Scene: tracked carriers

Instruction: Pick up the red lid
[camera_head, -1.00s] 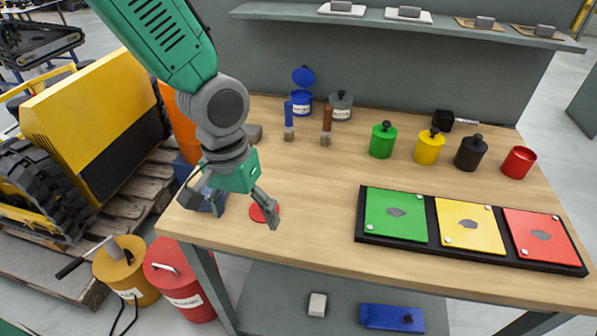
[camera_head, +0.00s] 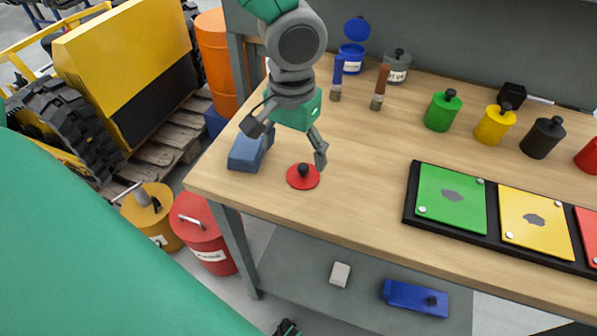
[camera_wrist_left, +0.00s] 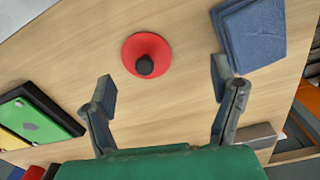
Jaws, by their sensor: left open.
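The red lid (camera_head: 303,176) lies flat on the wooden table near its front left corner, with a black knob on top. It also shows in the left wrist view (camera_wrist_left: 147,48), ahead of my fingers and roughly midway between their directions. My left gripper (camera_head: 290,143) is open and empty, above the table just behind the lid in the head view. In the wrist view its two fingers (camera_wrist_left: 165,88) are spread wide and do not touch the lid. My right gripper does not show clearly.
A blue block (camera_head: 248,152) lies left of the lid, close to my left gripper. The black tray (camera_head: 409,207) with coloured plates is to the right. Green (camera_head: 442,112), yellow (camera_head: 494,125) and black (camera_head: 542,138) cans stand behind it. Bare table surrounds the lid's right side.

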